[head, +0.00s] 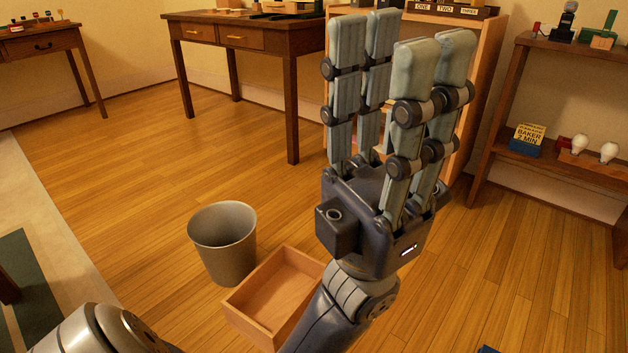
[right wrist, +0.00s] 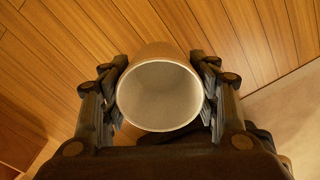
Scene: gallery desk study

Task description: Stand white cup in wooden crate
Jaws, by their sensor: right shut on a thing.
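In the right wrist view my right gripper (right wrist: 160,78) is shut on the white cup (right wrist: 160,97), with fingers on both sides of it. The cup's round mouth faces the camera and its inside looks pale and empty. Its base is hidden. Neither the cup nor the right gripper shows in the head view. The wooden crate (head: 246,324) stands on the floor at the lower middle, looks empty, and is partly hidden by my left arm. My left gripper (head: 400,48) points up, open and empty, in front of the bookcase.
A grey bin (head: 224,252) stands on the floor just left of the crate. A desk (head: 290,60) is at the back, a bookcase (head: 488,70) behind my left gripper, and a shelf unit (head: 495,125) at right.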

